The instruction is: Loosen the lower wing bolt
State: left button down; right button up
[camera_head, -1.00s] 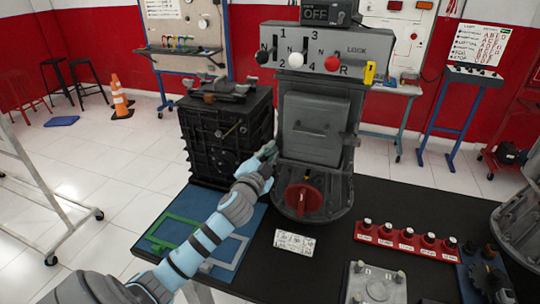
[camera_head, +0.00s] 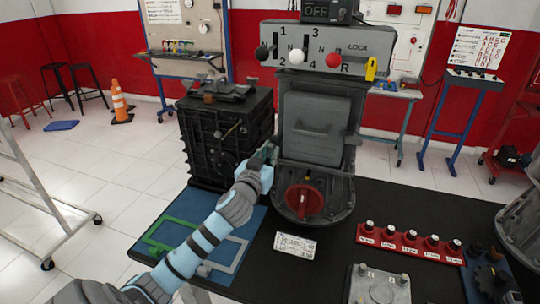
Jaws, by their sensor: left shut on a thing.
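The grey engine trainer (camera_head: 316,128) stands on the black table, with a hinged cover on its front and a red rotary knob (camera_head: 303,201) below. My left gripper (camera_head: 266,152) is at the trainer's left side, low beside the cover, between it and the black engine block (camera_head: 222,135). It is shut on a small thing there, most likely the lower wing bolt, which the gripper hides. My right gripper is out of the frame.
A gear panel with black, white and red lever knobs (camera_head: 296,56) tops the trainer. A red rack (camera_head: 409,245) of several labelled knobs, a white card (camera_head: 295,245) and a grey plate (camera_head: 378,285) lie right of my arm. A blue mat (camera_head: 250,222) with green and grey frames lies under it.

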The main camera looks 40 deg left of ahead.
pick_arm(q)
jog(key=shift+f+n, duration=0.15)
jog(key=shift+n, duration=0.15)
jog(key=c, duration=1.6)
grip_release()
jog(key=v, duration=1.2)
